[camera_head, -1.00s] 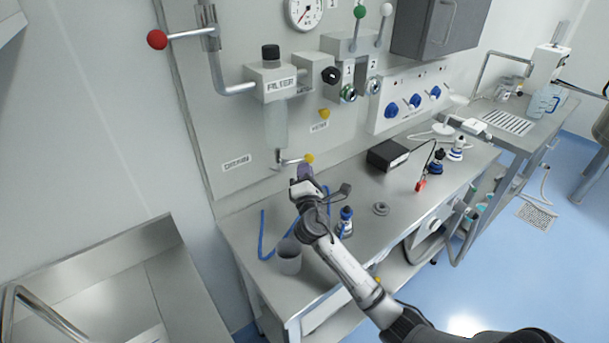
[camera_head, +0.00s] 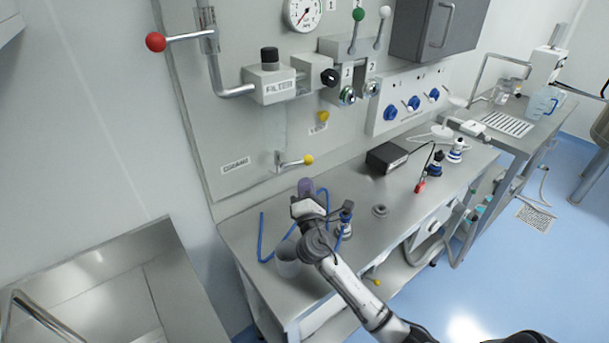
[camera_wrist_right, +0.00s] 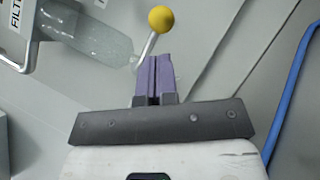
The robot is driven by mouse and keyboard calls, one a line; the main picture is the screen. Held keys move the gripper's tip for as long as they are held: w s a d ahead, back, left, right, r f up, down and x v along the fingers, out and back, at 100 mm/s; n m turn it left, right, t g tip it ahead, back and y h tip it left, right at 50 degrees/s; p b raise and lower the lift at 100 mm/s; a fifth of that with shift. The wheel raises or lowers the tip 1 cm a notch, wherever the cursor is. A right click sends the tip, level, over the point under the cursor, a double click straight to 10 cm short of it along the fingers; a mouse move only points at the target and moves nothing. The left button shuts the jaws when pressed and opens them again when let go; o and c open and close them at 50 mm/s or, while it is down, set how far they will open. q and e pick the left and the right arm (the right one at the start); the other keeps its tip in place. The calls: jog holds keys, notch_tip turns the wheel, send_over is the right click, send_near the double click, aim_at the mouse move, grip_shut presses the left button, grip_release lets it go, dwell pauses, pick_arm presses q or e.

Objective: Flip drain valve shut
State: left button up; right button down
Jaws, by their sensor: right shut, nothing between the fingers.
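The drain valve is a small metal lever with a yellow ball end (camera_head: 308,160) on the wall panel, under the clear filter bowl (camera_head: 279,128). Its lever sticks out to the right, close to level, near the DRAIN label (camera_head: 235,165). My right gripper (camera_head: 306,187) is below the yellow ball and apart from it in the head view. In the right wrist view its purple fingers (camera_wrist_right: 153,76) are closed together and empty, with the yellow ball (camera_wrist_right: 161,18) just beyond the tips. My left gripper is not in view.
A black box (camera_head: 387,157) sits farther right. A red-ball lever (camera_head: 156,42) projects at upper left.

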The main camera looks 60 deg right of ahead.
jog(key=v, duration=0.9)
jog(key=shift+s+a+b, duration=0.15)
jog(key=shift+s+b, duration=0.05)
jog(key=shift+b, duration=0.1)
